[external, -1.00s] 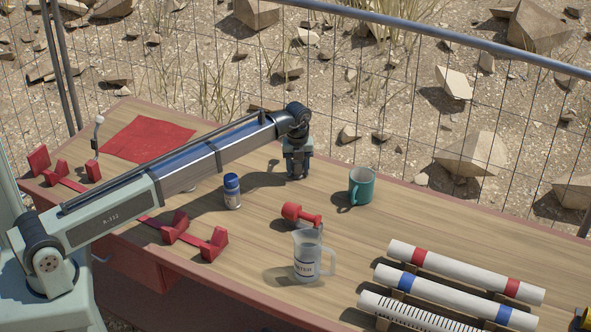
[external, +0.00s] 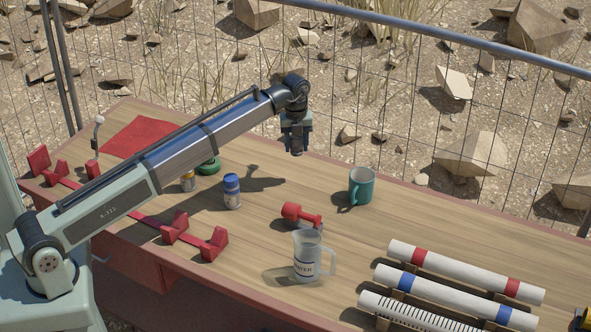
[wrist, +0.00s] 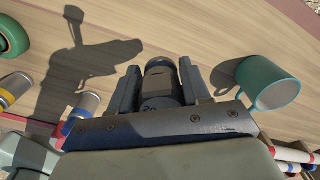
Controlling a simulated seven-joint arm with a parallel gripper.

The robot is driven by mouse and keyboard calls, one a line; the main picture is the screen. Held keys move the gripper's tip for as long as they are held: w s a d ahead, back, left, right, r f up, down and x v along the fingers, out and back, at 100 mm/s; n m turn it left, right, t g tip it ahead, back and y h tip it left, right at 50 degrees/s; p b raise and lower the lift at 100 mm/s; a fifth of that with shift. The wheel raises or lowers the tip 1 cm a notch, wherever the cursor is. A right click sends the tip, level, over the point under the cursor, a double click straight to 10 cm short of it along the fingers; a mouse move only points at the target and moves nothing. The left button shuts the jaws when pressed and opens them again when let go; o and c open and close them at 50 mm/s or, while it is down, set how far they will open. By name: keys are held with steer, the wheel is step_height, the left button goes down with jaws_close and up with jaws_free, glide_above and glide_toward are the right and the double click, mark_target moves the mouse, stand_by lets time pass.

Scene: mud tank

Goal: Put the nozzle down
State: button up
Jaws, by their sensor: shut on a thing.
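My gripper (external: 296,142) is in the air above the back edge of the wooden table, with its shadow on the boards to the left. In the wrist view its two dark fingers are closed on a dark, round-bodied piece (wrist: 160,82), which I take to be the nozzle. The nozzle sits between the fingers, apart from the table. In the external view the fingers mostly hide it, with only a small dark end showing below. Its lower end is hard to make out.
A teal mug (external: 362,186) stands to the right, beside a red fitting (external: 301,214) and a clear jug (external: 308,262). A blue-capped bottle (external: 232,192), a yellow-banded can (external: 188,182) and a green ring (external: 208,166) are left. White tubes (external: 465,275) lie at front right. Bare wood lies mid-table.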

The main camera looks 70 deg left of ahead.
glide_above(266, 196)
steer(key=shift+f, duration=5.2)
steer(key=shift+f, duration=0.1)
steer(key=o, duration=1.1)
step_height(266, 196, up, 12)
steer(key=shift+r, duration=0.1)
